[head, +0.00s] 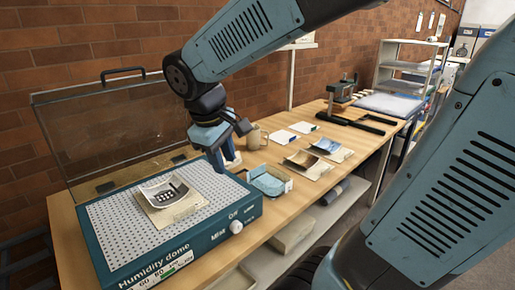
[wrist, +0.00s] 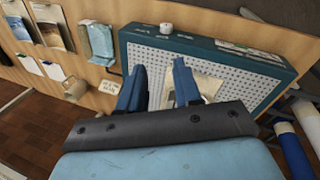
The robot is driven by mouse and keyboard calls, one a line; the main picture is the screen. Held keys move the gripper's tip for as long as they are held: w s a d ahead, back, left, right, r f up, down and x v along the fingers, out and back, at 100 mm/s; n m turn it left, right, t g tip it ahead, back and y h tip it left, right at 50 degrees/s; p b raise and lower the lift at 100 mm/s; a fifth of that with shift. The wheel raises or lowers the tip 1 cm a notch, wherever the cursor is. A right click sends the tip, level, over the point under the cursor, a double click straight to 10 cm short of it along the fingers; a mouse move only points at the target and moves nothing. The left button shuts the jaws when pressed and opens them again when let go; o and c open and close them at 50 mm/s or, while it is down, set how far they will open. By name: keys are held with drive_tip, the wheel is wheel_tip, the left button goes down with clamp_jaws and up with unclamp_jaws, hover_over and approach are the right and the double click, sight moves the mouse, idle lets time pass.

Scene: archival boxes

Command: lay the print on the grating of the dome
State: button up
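The humidity dome (head: 165,238) is a teal box with a perforated light grating (head: 120,218) on top. Its clear lid (head: 105,130) stands open at the back. The print (head: 168,192), a cream sheet with a dark picture and curled edges, lies on the grating, apart from my gripper. My gripper (head: 224,160) points down near the dome's back right edge. In the wrist view its two blue fingers (wrist: 158,68) are spread with nothing seen between them. The print (wrist: 208,88) shows there beyond the right finger, which partly hides it.
A tray with a light blue content (head: 268,181) stands right of the dome. A mug (head: 252,138), white cards (head: 285,136) and two more prints (head: 307,163) (head: 330,148) lie further along the wooden table. A black device (head: 345,105) and a shelf (head: 405,68) stand beyond.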

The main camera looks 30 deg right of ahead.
drive_tip(key=s+d+r+m+t+y, duration=0.2)
drive_tip(key=s+d+r+m+t, duration=0.1)
drive_tip(key=s+d+r+m, duration=0.1)
drive_tip(key=s+d+m, duration=0.1)
drive_tip(key=s+m, duration=0.1)
drive_tip(key=shift+s+m+t+y, duration=0.3)
drive_tip(key=shift+m+t, duration=0.1)
drive_tip(key=shift+o, duration=0.4)
drive_tip(key=shift+d, duration=0.1)
idle(0.6)
